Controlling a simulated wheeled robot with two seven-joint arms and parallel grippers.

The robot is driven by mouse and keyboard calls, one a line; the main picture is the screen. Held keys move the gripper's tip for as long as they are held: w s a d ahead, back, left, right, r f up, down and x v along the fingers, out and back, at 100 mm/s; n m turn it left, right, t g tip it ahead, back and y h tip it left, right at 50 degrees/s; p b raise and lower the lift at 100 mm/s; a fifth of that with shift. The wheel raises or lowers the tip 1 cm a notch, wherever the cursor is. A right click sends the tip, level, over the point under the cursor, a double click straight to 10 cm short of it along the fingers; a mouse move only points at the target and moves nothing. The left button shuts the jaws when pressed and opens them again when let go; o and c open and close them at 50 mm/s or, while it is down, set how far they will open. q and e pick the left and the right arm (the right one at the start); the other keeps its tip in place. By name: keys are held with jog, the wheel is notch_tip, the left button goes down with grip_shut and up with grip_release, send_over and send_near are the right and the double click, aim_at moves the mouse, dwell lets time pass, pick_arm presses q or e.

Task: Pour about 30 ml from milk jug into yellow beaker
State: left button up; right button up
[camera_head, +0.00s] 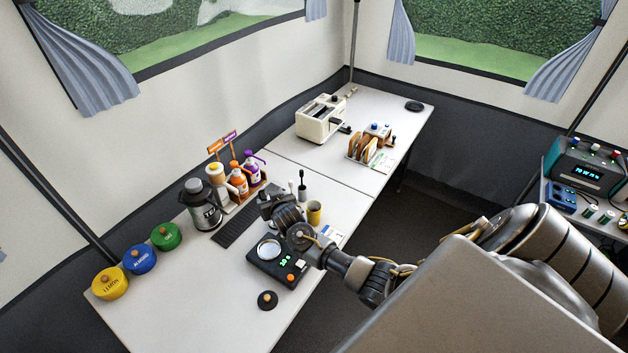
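The yellow beaker (314,213) stands upright on the white table, just right of my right gripper. My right gripper (266,200) is over the table near the dark slatted mat. It is small and dark here, and I cannot tell whether its fingers are open or shut, or hold anything. I cannot clearly pick out the milk jug. A dark jug-like vessel with a grey top (203,204) stands left of the gripper. A round, pale-centred item (268,248) sits on the black scale (279,267), which has a green display. My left gripper is out of view.
Blue, green and yellow lidded tins (111,284) stand at the left. A rack of pump bottles (239,183) is behind the dark mat (237,228). A black lid with a knob (267,300) lies in front. A toaster (320,119) and toast rack (366,148) are farther back.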

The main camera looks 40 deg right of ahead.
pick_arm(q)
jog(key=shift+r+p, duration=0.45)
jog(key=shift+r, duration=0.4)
pick_arm(e)
jog(key=f, duration=0.1)
jog(key=s+d+f, duration=0.2)
jog(key=shift+s+f, duration=0.1)
jog(key=shift+f, duration=0.15)
